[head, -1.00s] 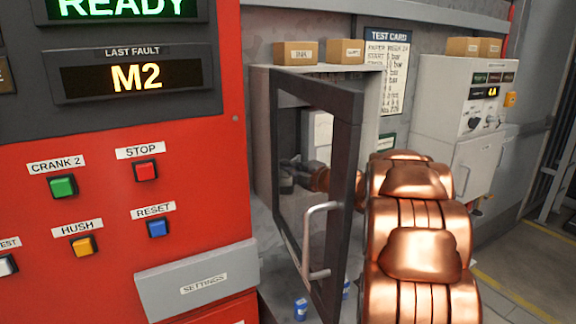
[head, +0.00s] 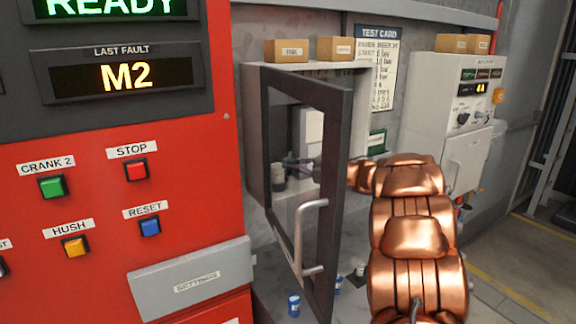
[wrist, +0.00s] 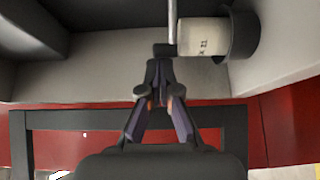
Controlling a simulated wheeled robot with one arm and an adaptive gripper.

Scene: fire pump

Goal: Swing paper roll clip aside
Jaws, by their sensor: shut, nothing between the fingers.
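The paper roll (wrist: 203,38) is a pale cylinder with dark print, seen at the top of the wrist view. A dark round end piece (wrist: 243,36) sits at its right. A thin grey metal rod (wrist: 172,20) with a dark block (wrist: 165,50) at its lower end lies along the roll's left; it looks like the clip. My gripper (wrist: 160,65) is shut and empty, its tips just below the block; I cannot tell whether they touch. In the head view my gripper (head: 298,163) shows through the glass of the open cabinet door.
The dark-framed cabinet door (head: 338,150) with its grey handle (head: 302,235) stands open left of my arm. A red panel (head: 100,240) with buttons fills the left. Blue cans (head: 294,305) stand below the door. A grey control box (head: 450,120) is at the right.

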